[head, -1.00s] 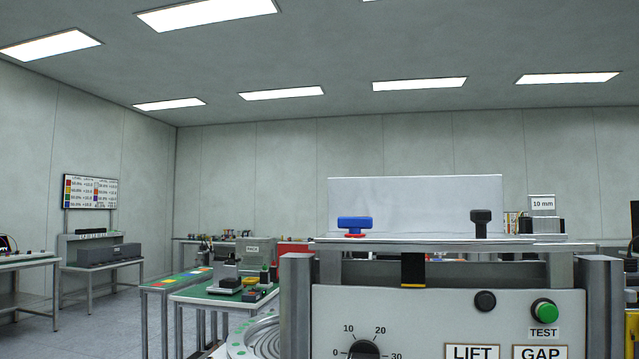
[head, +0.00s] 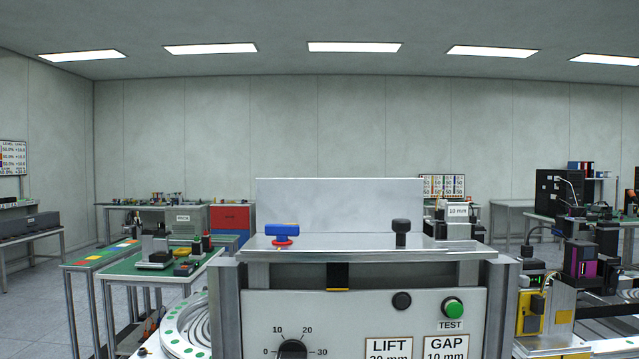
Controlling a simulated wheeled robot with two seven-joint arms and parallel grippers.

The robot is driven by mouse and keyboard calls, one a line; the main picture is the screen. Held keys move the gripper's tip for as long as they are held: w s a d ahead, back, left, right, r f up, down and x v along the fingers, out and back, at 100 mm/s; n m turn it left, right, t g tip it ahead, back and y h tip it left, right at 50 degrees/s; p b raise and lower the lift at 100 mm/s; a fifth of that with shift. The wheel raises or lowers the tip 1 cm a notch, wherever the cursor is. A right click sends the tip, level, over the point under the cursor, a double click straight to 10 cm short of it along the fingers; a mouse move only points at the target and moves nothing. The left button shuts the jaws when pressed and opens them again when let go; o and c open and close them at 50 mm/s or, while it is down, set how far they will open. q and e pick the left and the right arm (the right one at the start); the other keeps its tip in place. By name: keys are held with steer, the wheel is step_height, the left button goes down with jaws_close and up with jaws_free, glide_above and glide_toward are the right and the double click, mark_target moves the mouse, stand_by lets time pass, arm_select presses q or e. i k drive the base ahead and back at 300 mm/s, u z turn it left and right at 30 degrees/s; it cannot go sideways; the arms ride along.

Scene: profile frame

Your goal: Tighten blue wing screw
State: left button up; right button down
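The blue wing screw (head: 282,230) stands on the left part of the metal top plate (head: 350,246) of the profile frame, with a red collar (head: 282,242) under its wing. A black knob (head: 401,231) stands on the same plate to the right. The frame's front panel (head: 365,310) carries a dial (head: 292,349), a black button, a green TEST button (head: 453,308) and the labels LIFT and GAP. How tight the screw is cannot be told. Neither of my grippers shows in the head view.
A pale upright panel (head: 340,205) stands behind the top plate. Green-topped benches (head: 160,270) with small devices stand at the left. Yellow and black machinery (head: 540,305) is close at the right.

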mark_target(282, 233)
steer(key=k, duration=0.5)
steer(key=z, duration=1.1)
steer(key=i, duration=0.7)
steer(key=u, duration=1.15)
